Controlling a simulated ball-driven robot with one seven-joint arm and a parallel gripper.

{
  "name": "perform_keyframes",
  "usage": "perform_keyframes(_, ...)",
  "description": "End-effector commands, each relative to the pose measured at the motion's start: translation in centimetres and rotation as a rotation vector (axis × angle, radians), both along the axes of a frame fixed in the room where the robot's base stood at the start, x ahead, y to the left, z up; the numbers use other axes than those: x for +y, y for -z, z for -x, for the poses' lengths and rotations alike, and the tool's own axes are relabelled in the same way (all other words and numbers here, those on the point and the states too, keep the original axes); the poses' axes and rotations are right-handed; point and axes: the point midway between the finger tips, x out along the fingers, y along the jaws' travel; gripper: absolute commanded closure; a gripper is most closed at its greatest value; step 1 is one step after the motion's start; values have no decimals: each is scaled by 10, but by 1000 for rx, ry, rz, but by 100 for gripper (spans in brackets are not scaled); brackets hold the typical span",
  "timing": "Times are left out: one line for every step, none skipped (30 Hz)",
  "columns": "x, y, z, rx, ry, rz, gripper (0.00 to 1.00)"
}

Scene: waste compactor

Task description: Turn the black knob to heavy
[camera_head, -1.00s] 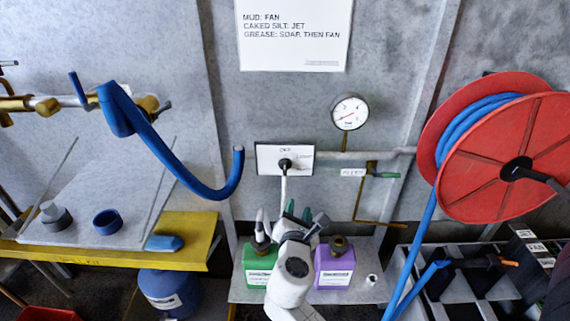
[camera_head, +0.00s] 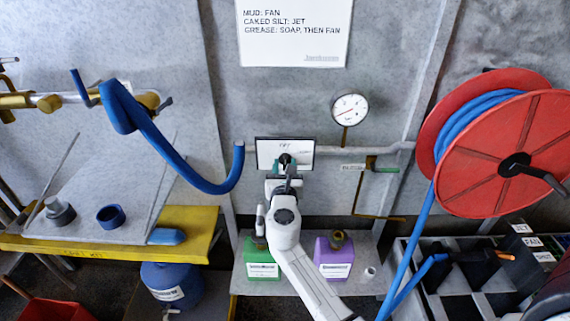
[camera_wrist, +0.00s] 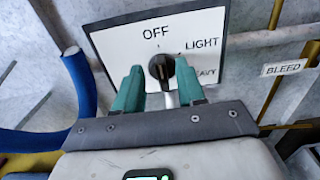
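The black knob (camera_wrist: 162,68) sits on a white dial plate (camera_wrist: 115,45) marked OFF at the top, LIGHT at upper right and HEAVY at lower right. A light mark on the knob appears to point up, near OFF. In the head view the knob (camera_head: 285,159) is partly hidden by my gripper. My gripper (camera_wrist: 160,90) has two green fingers, spread apart, one on each side of the knob's lower part in the wrist view. I cannot tell whether they touch it. The right finger partly covers the word HEAVY.
A pressure gauge (camera_head: 350,109) stands to the upper right of the plate, with a BLEED valve (camera_head: 384,169) below it. A blue hose (camera_head: 190,175) hangs close on the left. Green (camera_head: 262,265) and purple (camera_head: 333,262) jugs stand below. A red hose reel (camera_head: 500,150) is at right.

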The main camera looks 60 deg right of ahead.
Motion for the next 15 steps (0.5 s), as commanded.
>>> perform_keyframes(-5, 0, -3, 0, 1, 0, 61)
perform_keyframes(-7, 0, -4, -1, 1, 0, 61)
perform_keyframes(-9, 0, -5, -1, 1, -1, 61)
perform_keyframes(-10, 0, -6, 0, 1, -1, 61)
perform_keyframes(-11, 0, -6, 0, 1, -1, 61)
perform_keyframes(-12, 0, -7, 0, 1, -1, 61)
perform_keyframes(-13, 0, -7, -1, 0, -2, 61)
perform_keyframes(-13, 0, -7, -1, 0, -2, 61)
perform_keyframes(-13, 0, -7, -1, 0, -2, 61)
perform_keyframes(-13, 0, -7, -1, 0, -2, 61)
perform_keyframes(-13, 0, -7, -1, 0, -2, 61)
perform_keyframes(-13, 0, -7, -1, 0, -2, 61)
perform_keyframes(-13, 0, -7, -1, 0, -2, 61)
perform_keyframes(-13, 0, -7, -1, 0, -2, 61)
perform_keyframes(-13, 0, -7, -1, 0, -2, 64)
